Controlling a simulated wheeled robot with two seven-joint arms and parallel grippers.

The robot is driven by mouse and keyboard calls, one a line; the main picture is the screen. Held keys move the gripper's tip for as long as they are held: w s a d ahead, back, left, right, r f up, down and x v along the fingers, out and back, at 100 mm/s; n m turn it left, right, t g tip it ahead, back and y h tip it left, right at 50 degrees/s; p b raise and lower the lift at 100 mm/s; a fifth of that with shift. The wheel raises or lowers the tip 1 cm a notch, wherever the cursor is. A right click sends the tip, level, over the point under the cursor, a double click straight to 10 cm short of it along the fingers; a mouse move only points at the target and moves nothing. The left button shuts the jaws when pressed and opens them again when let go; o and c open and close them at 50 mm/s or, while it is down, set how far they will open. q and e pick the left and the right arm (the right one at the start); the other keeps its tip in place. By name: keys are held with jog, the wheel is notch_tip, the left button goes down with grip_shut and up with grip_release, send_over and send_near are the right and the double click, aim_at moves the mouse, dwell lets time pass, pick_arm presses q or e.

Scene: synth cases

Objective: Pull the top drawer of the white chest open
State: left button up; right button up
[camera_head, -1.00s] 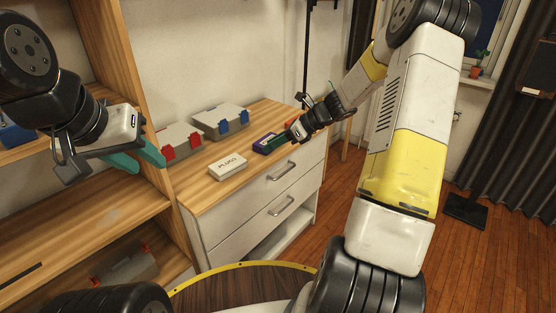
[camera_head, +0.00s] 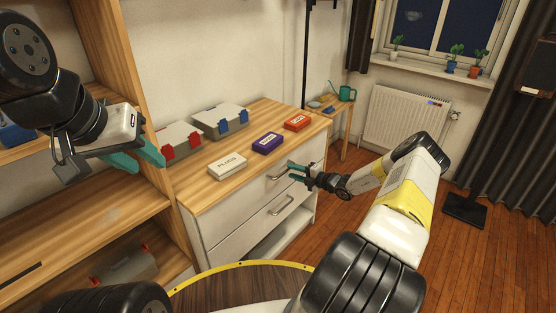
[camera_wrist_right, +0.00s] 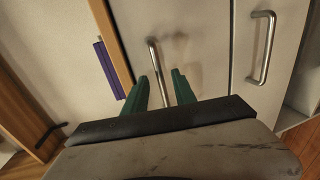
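The white chest (camera_head: 237,229) stands at the centre with a wooden top. Its top drawer (camera_head: 248,194) looks closed, with a metal bar handle (camera_head: 280,172). My right gripper (camera_head: 291,171) is in front of the top drawer, at the right end of that handle. In the right wrist view the green fingers (camera_wrist_right: 162,90) are apart, and the top drawer's handle (camera_wrist_right: 153,57) runs into the gap between them. Contact with the handle cannot be told. My left gripper (camera_head: 144,157) is at the left, away from the chest, its green fingers apart with nothing seen between them.
On the chest top are a white box (camera_head: 228,166), a purple box (camera_head: 268,143), an orange box (camera_head: 297,122) and two grey cases (camera_head: 221,119). A wooden shelf (camera_head: 80,235) stands at the left. Free floor (camera_head: 350,220) lies right of the chest.

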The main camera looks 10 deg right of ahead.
aim_at(287, 170)
jog(key=shift+x, duration=1.8)
grip_shut()
